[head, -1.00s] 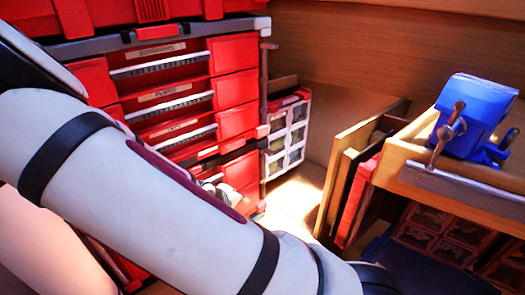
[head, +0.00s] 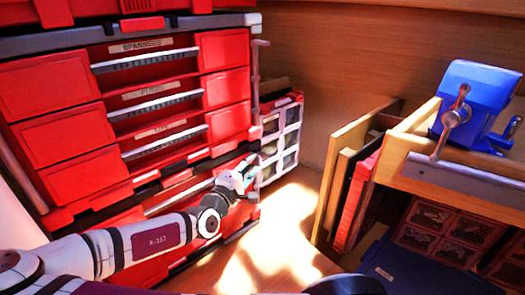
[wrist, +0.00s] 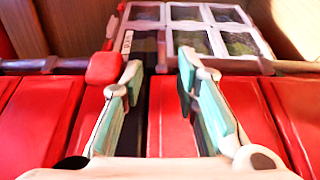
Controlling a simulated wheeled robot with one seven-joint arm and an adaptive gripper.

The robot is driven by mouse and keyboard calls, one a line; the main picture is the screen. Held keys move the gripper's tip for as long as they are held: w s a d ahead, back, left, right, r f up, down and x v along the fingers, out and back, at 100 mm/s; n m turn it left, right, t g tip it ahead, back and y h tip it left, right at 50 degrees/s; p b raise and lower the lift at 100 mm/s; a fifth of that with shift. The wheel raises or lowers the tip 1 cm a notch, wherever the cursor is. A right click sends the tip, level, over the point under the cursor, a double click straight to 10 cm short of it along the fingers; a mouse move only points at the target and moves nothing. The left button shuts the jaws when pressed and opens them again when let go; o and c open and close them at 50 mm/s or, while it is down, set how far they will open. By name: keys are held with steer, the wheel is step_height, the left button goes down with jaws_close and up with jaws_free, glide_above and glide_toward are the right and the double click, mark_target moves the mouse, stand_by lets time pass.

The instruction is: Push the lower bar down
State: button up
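A red tool chest (head: 225,105) stands on the left, with several drawers and pale horizontal bars across their fronts. A thin pale bar (head: 256,75) runs up its right edge, and another stretch continues lower, partly behind my gripper. I cannot tell for certain which one is the lower bar. In the wrist view, a pale bar (wrist: 240,66) crosses beyond the fingers, beside a red block (wrist: 105,69). My gripper (head: 246,175) is open and empty at the chest's lower right edge. Its teal-padded fingers show apart in the wrist view (wrist: 160,90). Contact cannot be told.
A white compartment organiser (head: 280,135) stands just behind the chest's edge. Boards (head: 340,175) lean to the right, beside a wooden bench (head: 425,165) carrying a blue vise (head: 478,105). Sunlit wooden floor (head: 275,240) between them is clear.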

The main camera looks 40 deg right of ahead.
steer(key=x, duration=0.9)
steer(key=shift+w, duration=0.2)
steer(key=shift+r, duration=0.15)
